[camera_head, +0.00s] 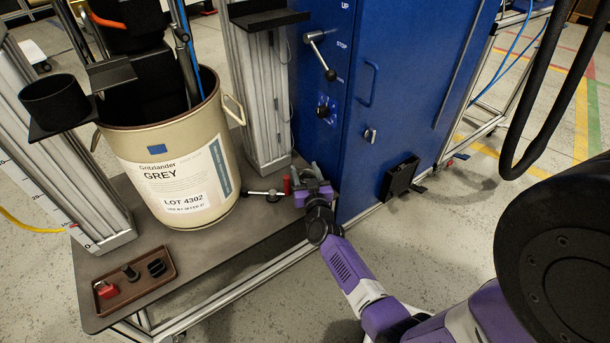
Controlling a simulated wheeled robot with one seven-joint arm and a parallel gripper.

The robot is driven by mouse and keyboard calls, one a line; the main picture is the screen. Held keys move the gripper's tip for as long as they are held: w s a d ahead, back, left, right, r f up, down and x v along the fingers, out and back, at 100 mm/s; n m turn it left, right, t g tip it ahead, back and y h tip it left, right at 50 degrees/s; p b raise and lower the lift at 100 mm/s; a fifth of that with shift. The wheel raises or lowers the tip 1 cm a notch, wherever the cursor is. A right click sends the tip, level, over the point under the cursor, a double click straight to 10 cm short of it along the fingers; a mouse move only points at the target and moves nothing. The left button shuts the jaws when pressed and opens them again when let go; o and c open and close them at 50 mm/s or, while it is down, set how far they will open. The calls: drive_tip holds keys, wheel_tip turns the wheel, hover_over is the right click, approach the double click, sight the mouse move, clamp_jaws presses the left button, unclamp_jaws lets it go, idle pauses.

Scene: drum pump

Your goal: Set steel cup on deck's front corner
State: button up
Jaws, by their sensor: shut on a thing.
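The grey deck (225,240) is a flat plate carrying a large drum. Its front corner is at the lower left of the view, beside a brown tray. My gripper (308,175) is at the deck's right end, close to the blue cabinet's left edge. It is shut on a small grey thing that is mostly hidden by the fingers. I cannot tell for sure that this is the steel cup. No other steel cup shows clearly in the head view.
The cream drum (180,165) fills the deck's middle. The brown tray (133,303) holds small red and black parts. A small valve (268,194) lies left of my gripper, near a red piece (287,185). The blue cabinet (400,60) stands behind. Bare deck shows in front of the drum.

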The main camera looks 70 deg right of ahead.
drive_tip(key=shift+f, duration=0.1)
drive_tip(key=o, duration=1.5)
drive_tip(key=shift+o, duration=0.2)
